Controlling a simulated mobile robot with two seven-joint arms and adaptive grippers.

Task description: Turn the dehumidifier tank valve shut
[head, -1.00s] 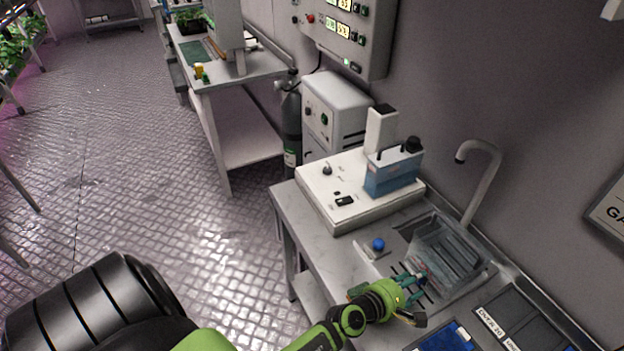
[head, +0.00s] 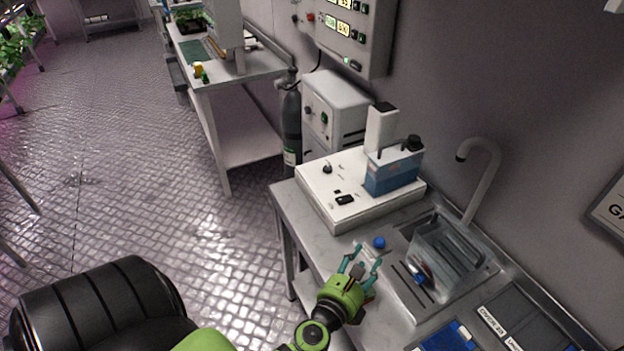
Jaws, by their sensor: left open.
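A clear tank (head: 450,250) stands on the drain area at the right of the steel bench. A small red and blue fitting (head: 420,275) is at its lower front; it may be the valve, but it is too small to read its setting. A round blue knob (head: 379,242) sits on the bench left of the tank. My left gripper (head: 367,254) is open and empty, its fingers pointing up the picture just in front of the blue knob. It appears apart from the tank fitting. I cannot tell whether it touches the knob. My right gripper is not in view.
A white device (head: 325,190) with a blue container (head: 392,172) stands behind on the bench. A curved tap (head: 485,165) rises behind the tank. Dark bins with labels (head: 505,320) fill the bench's right front. The floor at left is open.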

